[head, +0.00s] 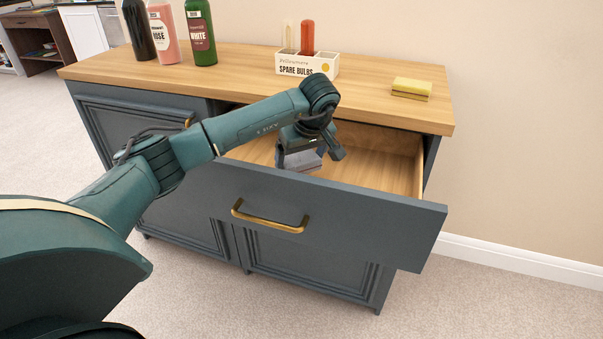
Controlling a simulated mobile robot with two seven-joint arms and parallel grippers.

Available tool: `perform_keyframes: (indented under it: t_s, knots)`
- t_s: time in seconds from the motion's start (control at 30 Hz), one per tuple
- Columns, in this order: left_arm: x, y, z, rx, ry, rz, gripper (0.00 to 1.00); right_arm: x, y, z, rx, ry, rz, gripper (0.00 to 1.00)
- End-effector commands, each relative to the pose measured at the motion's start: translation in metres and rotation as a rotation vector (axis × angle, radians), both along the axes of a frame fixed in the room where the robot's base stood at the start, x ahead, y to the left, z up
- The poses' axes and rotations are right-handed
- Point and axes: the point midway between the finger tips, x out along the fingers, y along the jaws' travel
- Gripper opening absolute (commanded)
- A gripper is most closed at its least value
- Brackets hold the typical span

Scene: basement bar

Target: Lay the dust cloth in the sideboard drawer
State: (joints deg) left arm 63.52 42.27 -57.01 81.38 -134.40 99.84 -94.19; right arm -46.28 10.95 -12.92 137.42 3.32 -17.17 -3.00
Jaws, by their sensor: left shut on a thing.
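The sideboard (300,258) is dark blue-grey with a wooden top. Its upper drawer (335,212) is pulled open and shows a pale wooden inside. My left gripper (309,150) reaches over the drawer front from the left and points down into the drawer. It is shut on a small grey folded piece, which looks like the dust cloth (304,162). The cloth is low behind the drawer front, partly hidden by the gripper. I cannot tell whether it touches the drawer bottom. My right gripper is not in view.
The drawer's right part is empty. The brass handle (270,217) sticks out in front.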

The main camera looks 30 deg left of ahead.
Motion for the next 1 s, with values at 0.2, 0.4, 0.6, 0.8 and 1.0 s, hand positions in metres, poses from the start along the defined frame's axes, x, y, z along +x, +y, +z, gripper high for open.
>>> perform_keyframes:
  t_s: [0.2, 0.4, 0.6, 0.8, 1.0]
  knots:
    - [0.000, 0.000, -0.020, -0.001, 0.001, 0.000, 0.63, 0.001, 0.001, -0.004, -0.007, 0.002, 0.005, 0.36]
    - [0.000, 0.000, -0.042, -0.002, -0.001, 0.001, 0.63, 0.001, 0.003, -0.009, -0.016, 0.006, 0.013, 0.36]
    - [0.000, 0.000, -0.041, 0.000, -0.002, 0.000, 0.63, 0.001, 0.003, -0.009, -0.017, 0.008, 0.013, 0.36]
    - [0.000, 0.000, -0.044, 0.000, -0.002, 0.001, 0.91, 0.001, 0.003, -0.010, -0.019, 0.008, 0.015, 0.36]
    - [0.000, 0.000, -0.044, 0.000, -0.002, 0.001, 1.00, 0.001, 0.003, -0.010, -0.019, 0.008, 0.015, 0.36]
